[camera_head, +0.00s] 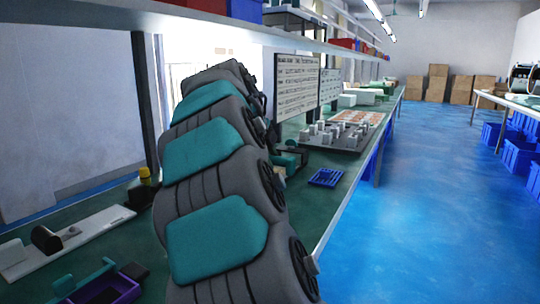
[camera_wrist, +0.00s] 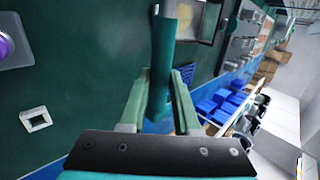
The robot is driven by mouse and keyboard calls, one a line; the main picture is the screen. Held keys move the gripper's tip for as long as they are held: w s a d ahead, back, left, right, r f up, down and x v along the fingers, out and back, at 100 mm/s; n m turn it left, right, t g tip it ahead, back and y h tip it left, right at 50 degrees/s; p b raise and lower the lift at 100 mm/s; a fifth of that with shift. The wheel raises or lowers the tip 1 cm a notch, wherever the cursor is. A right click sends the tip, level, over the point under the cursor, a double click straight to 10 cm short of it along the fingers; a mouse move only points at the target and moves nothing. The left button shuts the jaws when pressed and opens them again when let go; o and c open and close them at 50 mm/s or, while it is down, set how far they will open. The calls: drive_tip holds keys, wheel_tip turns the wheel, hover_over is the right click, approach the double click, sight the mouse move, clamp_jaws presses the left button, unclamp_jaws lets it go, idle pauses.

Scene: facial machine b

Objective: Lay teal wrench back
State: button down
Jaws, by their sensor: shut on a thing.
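My gripper (camera_wrist: 163,76) is shut on the teal wrench (camera_wrist: 165,62) in the wrist view. The wrench's teal handle stands between the two green fingers and extends beyond their tips toward the top of the picture. In the head view my own grey and teal arm covers the middle, and I cannot clearly make out the gripper or wrench there.
A blue slotted tray (camera_head: 326,177) lies near the bench's right edge. Behind it stands a dark board with grey parts (camera_head: 335,137). A purple tray (camera_head: 107,289) and a long white plate (camera_head: 72,240) are at front left. A shelf (camera_head: 255,32) runs above. The blue aisle is clear.

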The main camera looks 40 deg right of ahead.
drive_tip(key=shift+f+b, duration=1.9)
drive_tip(key=shift+f, duration=2.2)
drive_tip(key=c, duration=0.6)
unclamp_jaws()
drive_tip(key=shift+o, duration=0.2)
drive_tip(key=shift+r, duration=0.1)
drive_tip(key=v, duration=0.7)
drive_tip(key=shift+a+r+b, duration=0.25)
drive_tip(key=shift+b, duration=0.15)
drive_tip(key=shift+s, duration=0.15)
